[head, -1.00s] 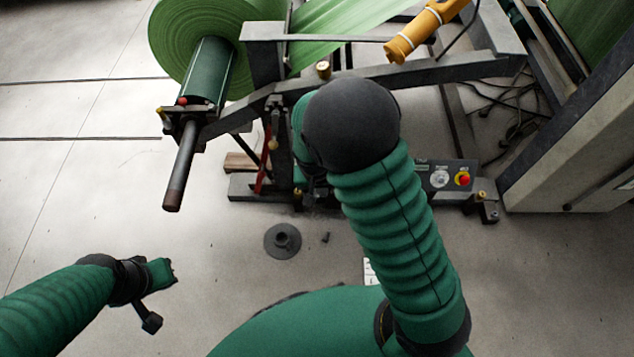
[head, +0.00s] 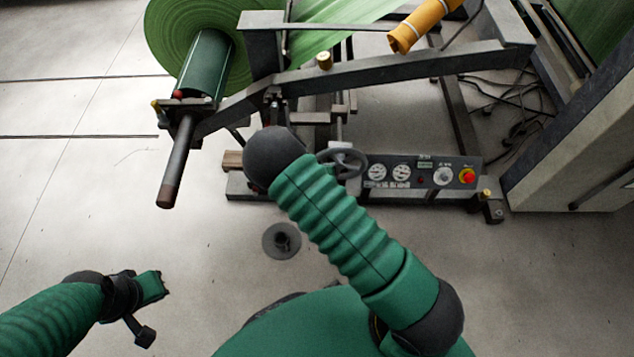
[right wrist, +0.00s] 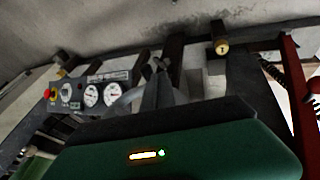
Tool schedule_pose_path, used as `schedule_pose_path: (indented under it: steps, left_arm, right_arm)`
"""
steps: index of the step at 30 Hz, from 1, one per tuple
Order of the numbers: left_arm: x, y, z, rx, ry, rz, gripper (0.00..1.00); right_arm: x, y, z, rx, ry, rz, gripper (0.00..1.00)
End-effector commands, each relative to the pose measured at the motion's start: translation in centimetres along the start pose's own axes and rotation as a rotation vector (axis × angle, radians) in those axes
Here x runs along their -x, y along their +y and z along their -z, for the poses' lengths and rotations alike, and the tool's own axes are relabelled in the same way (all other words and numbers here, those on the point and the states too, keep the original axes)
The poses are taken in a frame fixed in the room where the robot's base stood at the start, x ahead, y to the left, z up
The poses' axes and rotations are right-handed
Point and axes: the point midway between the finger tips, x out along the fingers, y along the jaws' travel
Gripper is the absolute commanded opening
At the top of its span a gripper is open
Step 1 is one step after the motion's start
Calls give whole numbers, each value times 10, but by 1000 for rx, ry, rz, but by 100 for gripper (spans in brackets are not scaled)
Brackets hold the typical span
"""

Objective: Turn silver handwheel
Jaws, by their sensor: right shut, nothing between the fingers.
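The silver handwheel (head: 352,157) is on the machine's low frame, left of the gauges in the head view. My right forearm covers part of its left side. In the right wrist view a piece of the grey wheel rim (right wrist: 122,103) shows beside my right gripper (right wrist: 160,72). That gripper is shut and empty, close to the wheel; I cannot tell whether they touch. In the head view it is hidden behind my arm. My left gripper (head: 150,302) is low at the left, over bare floor, away from the wheel; its jaws are unclear.
A control panel (head: 420,173) with gauges and a red button (head: 467,175) sits right of the wheel. A green roll (head: 210,45) on a shaft and a grey frame beam (head: 400,70) stand above. A dark round base (head: 282,241) lies on the floor. Floor at left is clear.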

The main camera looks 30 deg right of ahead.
Motion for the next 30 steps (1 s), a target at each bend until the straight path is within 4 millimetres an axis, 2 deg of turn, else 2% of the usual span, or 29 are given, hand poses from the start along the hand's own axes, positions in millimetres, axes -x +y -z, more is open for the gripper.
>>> schedule_pose_path:
  steps: [3,14,20,30]
  left_arm:
    - [-7,0,-2,0,0,0,0]
    - [-6,0,-2,0,0,0,0]
    - [-10,0,-2,0,0,0,0]
    - [-10,0,-2,0,0,0,0]
  right_arm:
    - [-10,6,-3,1,0,0,0]
    - [-11,8,-3,1,0,0,0]
    - [-22,15,-7,34,8,-87,0]
    - [-22,17,-6,34,8,-101,0]
